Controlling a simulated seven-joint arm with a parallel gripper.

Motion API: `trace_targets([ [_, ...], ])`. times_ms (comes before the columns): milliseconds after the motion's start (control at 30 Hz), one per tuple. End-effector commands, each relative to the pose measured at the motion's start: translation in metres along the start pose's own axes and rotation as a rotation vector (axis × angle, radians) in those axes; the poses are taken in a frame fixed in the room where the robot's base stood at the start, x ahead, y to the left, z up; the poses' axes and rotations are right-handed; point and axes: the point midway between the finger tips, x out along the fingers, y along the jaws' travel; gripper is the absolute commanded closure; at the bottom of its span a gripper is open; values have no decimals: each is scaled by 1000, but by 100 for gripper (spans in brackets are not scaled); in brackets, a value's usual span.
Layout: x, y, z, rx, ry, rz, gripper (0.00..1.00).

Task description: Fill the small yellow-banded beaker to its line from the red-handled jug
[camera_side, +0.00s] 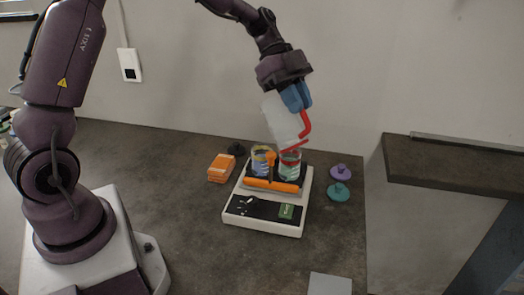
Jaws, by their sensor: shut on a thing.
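The red-handled jug (281,122), a pale translucent vessel, is tilted in the air above a white shaker (230,215). Its red handle (306,125) is on the right. My gripper (297,98) with blue fingers is shut on the jug near its upper end. Two small containers stand on the shaker below. The left one has yellow at its top and seems to be the yellow-banded beaker (259,155); an orange upright partly covers it. The right one (290,160) has a red rim and sits close below the jug. Liquid, pouring and fill line cannot be made out.
An orange bar (275,186) crosses the shaker in front of the containers. Orange stacked pieces (221,168) and a black knob (236,149) lie left. A purple lid (340,171) and a teal lid (338,192) lie right. A raised dark ledge (455,170) stands farther right.

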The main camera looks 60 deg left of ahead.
Motion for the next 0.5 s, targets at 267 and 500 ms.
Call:
trace_targets([
  [267, 6, 0, -12, 4, -101, 5, 100],
  [500, 34, 1, -26, 8, -318, 5, 100],
])
